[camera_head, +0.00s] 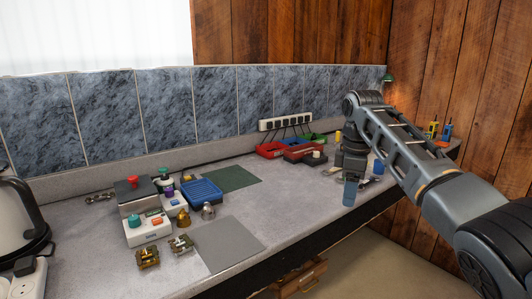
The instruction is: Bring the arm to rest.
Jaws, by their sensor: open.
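My arm reaches in from the lower right, rises to a bend near the wall and drops over the right part of the grey worktop (280,195). My gripper (360,177) is at its lower end, pointing down over the worktop near the front edge. It is open, with nothing seen held between its fingers. The fingers are small in this view, and whether they touch the worktop cannot be told.
Red bins (270,150) and a power strip (284,123) stand behind.

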